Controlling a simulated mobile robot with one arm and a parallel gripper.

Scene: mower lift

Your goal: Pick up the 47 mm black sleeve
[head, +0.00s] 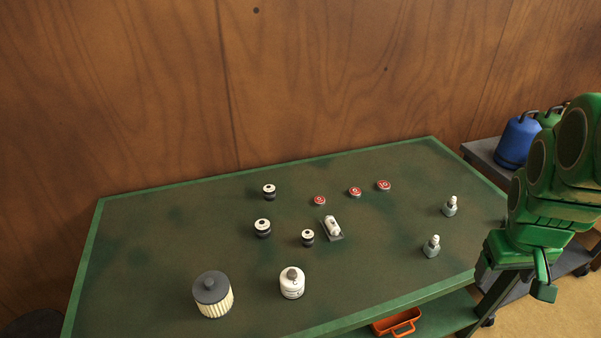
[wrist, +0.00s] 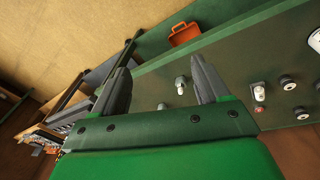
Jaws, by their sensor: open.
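Three small dark round pieces with pale tops, which look like the sleeves, stand on the green bench: one at the back (head: 269,192), one in the middle (head: 263,229) and one nearer the centre (head: 308,238). No size is readable, so I cannot tell which is 47 mm. Some also show at the right of the wrist view, one upper (wrist: 286,80) and one lower (wrist: 301,113). My gripper (head: 514,275) is open and empty at the bench's right side, well away from them. In the wrist view its fingers (wrist: 161,62) are spread apart.
Three red discs (head: 355,191) lie behind a white part on a small plate (head: 333,228). Two plug-like fittings (head: 432,246) stand between the sleeves and my gripper. A ribbed filter (head: 213,297) and white canister (head: 292,284) stand in front. An orange bin (head: 397,324) sits below.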

